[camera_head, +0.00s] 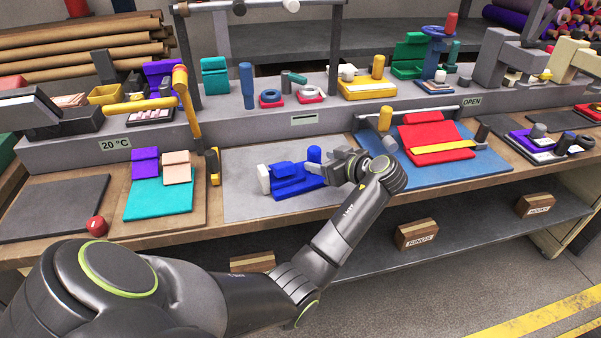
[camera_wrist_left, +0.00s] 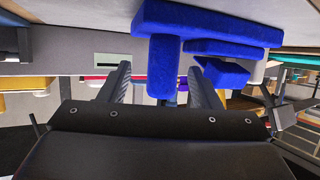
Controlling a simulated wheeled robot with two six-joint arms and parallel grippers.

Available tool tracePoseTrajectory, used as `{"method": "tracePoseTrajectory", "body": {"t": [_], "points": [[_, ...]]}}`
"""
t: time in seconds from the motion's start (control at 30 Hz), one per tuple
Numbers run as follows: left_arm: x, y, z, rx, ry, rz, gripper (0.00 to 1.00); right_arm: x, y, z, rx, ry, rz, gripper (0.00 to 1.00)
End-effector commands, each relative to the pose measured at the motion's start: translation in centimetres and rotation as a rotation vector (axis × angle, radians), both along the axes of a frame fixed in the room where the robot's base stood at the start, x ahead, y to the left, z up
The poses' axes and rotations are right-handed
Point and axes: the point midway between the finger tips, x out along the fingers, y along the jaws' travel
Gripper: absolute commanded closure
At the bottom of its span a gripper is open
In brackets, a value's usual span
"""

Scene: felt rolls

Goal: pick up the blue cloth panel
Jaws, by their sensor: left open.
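The blue cloth panel (camera_head: 290,186) lies on a grey mat (camera_head: 238,160) on the bench, with thicker blue folded pieces on it. It also shows in the left wrist view (camera_wrist_left: 205,22), at the top of an inverted-looking picture. My left gripper (camera_head: 332,170) is just right of the panel, low over the mat, its fingers pointing left towards it. In the left wrist view the two fingers (camera_wrist_left: 160,90) are apart, with a blue part beyond the gap between them. I cannot tell whether they touch it. My right gripper is not in view.
A white cylinder (camera_head: 264,179) stands left of the panel and a blue cylinder (camera_head: 314,154) behind its right end. A blue mat (camera_head: 470,165) with a red panel (camera_head: 432,138) lies to the right. A teal panel (camera_head: 158,200) lies to the left, past a yellow tool (camera_head: 212,166).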

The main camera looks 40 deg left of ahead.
Motion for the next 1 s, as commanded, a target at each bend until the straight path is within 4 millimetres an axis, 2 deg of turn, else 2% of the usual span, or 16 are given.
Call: {"method": "tracePoseTrajectory", "body": {"t": [0.17, 0.4, 0.73, 1.0], "points": [[0.2, 1.3, -0.2, 0.002, 0.003, 0.002, 0.43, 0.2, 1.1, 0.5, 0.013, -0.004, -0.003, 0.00], [0.8, 4.6, -1.2, 0.001, 0.003, 0.000, 0.43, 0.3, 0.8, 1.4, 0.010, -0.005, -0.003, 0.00], [1.0, 5.2, -1.6, -0.002, 0.001, 0.000, 0.43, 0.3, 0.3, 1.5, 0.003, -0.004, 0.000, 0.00], [1.0, 5.2, -1.6, -0.002, 0.001, -0.001, 0.78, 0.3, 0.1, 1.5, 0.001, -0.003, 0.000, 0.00]]}}
